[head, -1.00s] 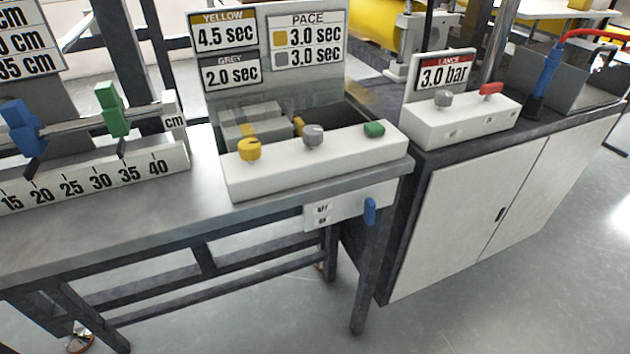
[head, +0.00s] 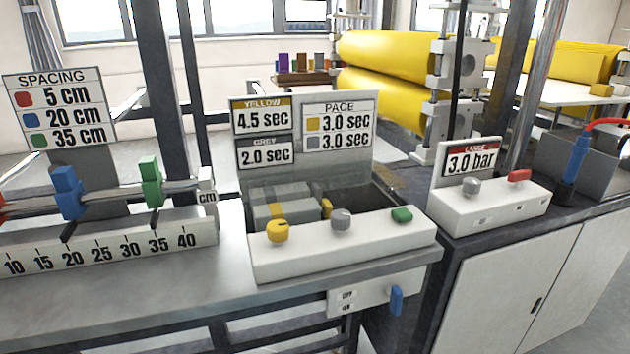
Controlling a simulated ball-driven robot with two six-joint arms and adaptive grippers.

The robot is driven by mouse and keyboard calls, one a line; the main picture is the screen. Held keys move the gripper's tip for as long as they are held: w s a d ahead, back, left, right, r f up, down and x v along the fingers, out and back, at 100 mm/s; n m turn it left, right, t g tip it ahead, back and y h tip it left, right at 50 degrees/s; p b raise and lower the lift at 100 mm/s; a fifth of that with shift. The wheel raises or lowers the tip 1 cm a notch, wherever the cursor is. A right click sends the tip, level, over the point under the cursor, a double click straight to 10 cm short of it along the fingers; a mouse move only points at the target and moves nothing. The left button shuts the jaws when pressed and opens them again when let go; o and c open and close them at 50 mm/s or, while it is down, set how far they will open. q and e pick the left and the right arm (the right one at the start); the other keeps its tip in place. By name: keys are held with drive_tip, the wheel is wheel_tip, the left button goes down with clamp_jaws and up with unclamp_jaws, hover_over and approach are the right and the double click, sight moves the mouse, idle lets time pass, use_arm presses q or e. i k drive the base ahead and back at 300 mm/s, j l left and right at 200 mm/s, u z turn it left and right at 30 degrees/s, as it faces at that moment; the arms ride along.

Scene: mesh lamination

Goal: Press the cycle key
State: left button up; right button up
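A white control box (head: 345,251) stands at the front edge of the grey bench, in the middle of the head view. On its top sit a yellow knob (head: 277,231), a grey knob (head: 341,219) and a green key (head: 402,214) at the right end. No label on the green key is readable. Behind the box stands a panel (head: 303,132) reading yellow 4.5 sec, grey 2.0 sec and pace 3.0 sec for both. Neither of my grippers is in view.
A blue lever (head: 396,299) hangs on an off/on plate below the bench edge. A white box (head: 490,208) with a grey knob and red key stands right, by a 3.0 bar sign. A ruler (head: 110,247) with coloured sliders lies left. Yellow rolls (head: 385,62) are behind.

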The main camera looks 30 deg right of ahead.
sight(402, 215)
drive_tip(key=z, duration=1.4)
